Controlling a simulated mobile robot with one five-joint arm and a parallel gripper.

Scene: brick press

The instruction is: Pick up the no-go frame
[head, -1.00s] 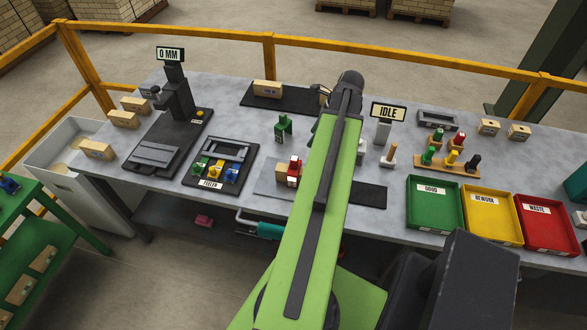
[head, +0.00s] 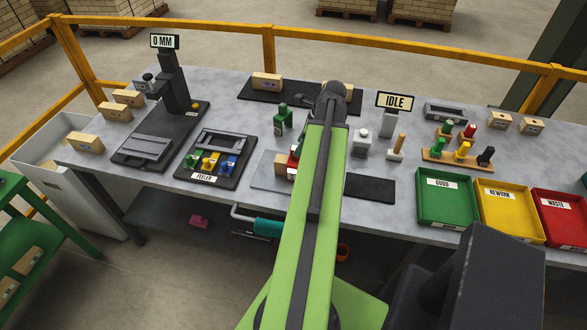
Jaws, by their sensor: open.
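A red frame (head: 292,163), which I take to be the no-go frame, stands at a pale brick (head: 281,161) on the grey plate in the middle of the bench. My green arm covers its right part, so I cannot tell whether it is around the brick or beside it. A green frame (head: 283,120) stands upright on the bench farther back, left of my arm. My arm reaches over the bench, its dark wrist beyond the red frame in the picture. My gripper's jaws are hidden behind the arm and wrist.
The press (head: 170,85) reads 0 MM at left, with the feeler board (head: 243,150) beside it. An IDLE sign (head: 395,102) stands right of my arm. Green (head: 447,212), yellow (head: 510,228) and red (head: 563,235) trays line the front right. A yellow rail (head: 400,58) runs behind.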

